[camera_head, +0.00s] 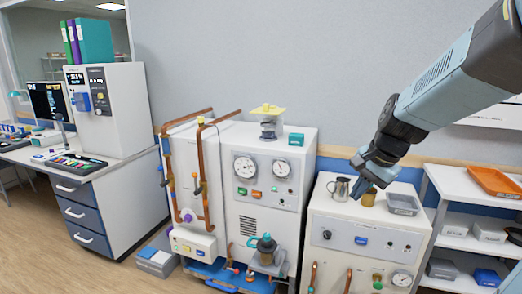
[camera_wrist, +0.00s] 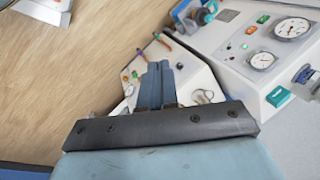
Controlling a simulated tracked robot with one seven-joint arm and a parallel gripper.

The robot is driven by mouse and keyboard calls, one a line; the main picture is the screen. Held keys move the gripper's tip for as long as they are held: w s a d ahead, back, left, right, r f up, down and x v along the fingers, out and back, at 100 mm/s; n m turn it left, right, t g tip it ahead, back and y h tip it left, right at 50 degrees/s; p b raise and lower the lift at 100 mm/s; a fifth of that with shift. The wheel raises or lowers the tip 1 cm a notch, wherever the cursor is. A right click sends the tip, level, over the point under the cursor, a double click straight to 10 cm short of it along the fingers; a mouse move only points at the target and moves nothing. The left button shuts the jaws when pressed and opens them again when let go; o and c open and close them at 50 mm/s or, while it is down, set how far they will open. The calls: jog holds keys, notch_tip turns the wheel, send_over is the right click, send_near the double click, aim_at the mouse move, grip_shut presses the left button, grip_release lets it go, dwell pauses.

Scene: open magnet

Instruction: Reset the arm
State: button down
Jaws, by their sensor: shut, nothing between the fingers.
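My arm reaches in from the top right of the head view. My gripper (camera_head: 366,186) hangs above the top of the right-hand white cabinet (camera_head: 364,222), close to a metal jug (camera_head: 339,189) and a brown cup-like object (camera_head: 368,197). In the wrist view my gripper's blue-grey fingers (camera_wrist: 157,82) are together with nothing between them. I cannot tell from the head view how far the fingertips are above the cabinet top.
A clear-grey tray (camera_head: 403,204) sits on the same cabinet. A taller cabinet with gauges (camera_head: 262,168) and copper pipes stands to the left. A shelf with an orange tray (camera_head: 495,182) is at right. A desk (camera_head: 100,190) is at far left, with open floor before it.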

jog(key=s+r+n+t+h, duration=0.1)
jog(key=s+r+n, duration=0.1)
jog(key=s+n, duration=0.2)
jog(key=s+r+n+t+h, duration=0.1)
jog(key=s+r+n, duration=0.2)
jog(key=s, duration=0.7)
jog(key=shift+s+a+r+n, duration=0.2)
jog(key=shift+r+n, duration=0.15)
jog(key=shift+n, duration=0.95)
